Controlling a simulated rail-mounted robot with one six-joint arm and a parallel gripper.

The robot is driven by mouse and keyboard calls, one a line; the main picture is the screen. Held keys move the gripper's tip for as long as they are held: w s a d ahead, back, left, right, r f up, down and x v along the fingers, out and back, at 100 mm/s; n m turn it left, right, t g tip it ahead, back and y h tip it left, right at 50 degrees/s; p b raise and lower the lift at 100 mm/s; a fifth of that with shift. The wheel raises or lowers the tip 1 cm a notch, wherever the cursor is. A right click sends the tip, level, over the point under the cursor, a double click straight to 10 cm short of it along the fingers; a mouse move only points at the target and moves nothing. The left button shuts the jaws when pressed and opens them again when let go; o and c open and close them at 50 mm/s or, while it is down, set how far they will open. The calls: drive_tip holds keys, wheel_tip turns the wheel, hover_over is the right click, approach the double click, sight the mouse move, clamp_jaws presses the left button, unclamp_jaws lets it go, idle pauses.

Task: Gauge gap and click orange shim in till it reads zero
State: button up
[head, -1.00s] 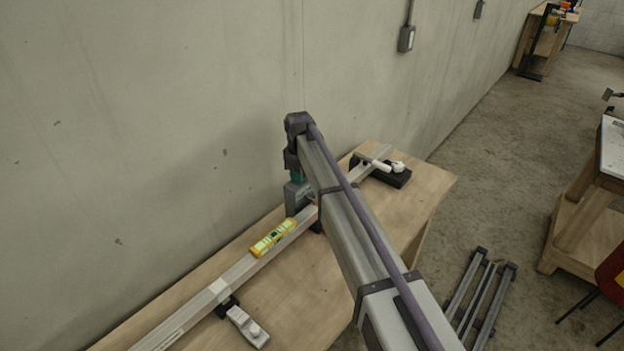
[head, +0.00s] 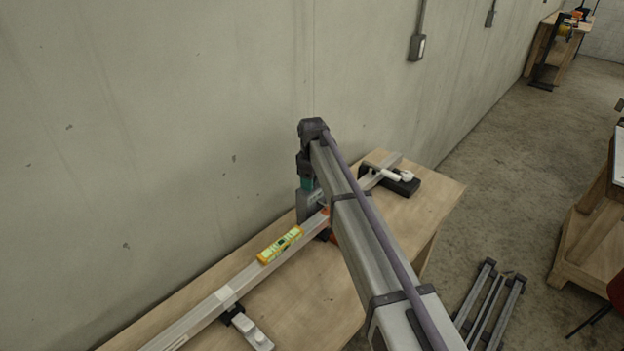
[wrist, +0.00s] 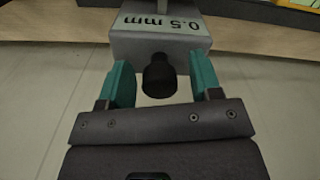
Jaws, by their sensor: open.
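My gripper (wrist: 160,80) is open. Its two teal fingers stand on either side of a dark knob (wrist: 158,80) on a grey block (wrist: 135,45) marked "0.5 mm"; contact cannot be told. In the head view the teal fingers (head: 307,183) are over a grey block (head: 308,206) by the wall side of an aluminium rail (head: 235,286). A small orange patch (head: 327,211) shows beside my arm, mostly hidden; I cannot tell whether it is the shim. A yellow level (head: 280,244) lies on the rail.
A black clamp with a white handle (head: 397,176) is at the bench's far end, and another clamp (head: 248,330) is near the front. The wooden bench (head: 290,315) runs along a concrete wall (head: 180,130). Grey bars (head: 490,300) lie on the floor at right.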

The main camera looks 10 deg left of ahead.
wheel_tip(320, 180, up, 11)
drive_tip(key=p, duration=1.1)
drive_tip(key=shift+f, duration=0.15)
drive_tip(key=s+d+f+m+b, duration=0.4)
drive_tip(key=s+d+m, duration=0.1)
drive_tip(key=s+d, duration=0.5)
drive_tip(key=s+d+f+m+b, duration=0.4)
drive_tip(key=s+d, duration=0.7)
drive_tip(key=s+d+f+m+b, duration=0.3)
drive_tip(key=s+d+m+b, duration=0.1)
drive_tip(key=s+d, duration=0.6)
drive_tip(key=shift+s+d+f+m, duration=0.3)
drive_tip(key=shift+s+f+m, duration=0.1)
drive_tip(key=shift+s+m, duration=0.45)
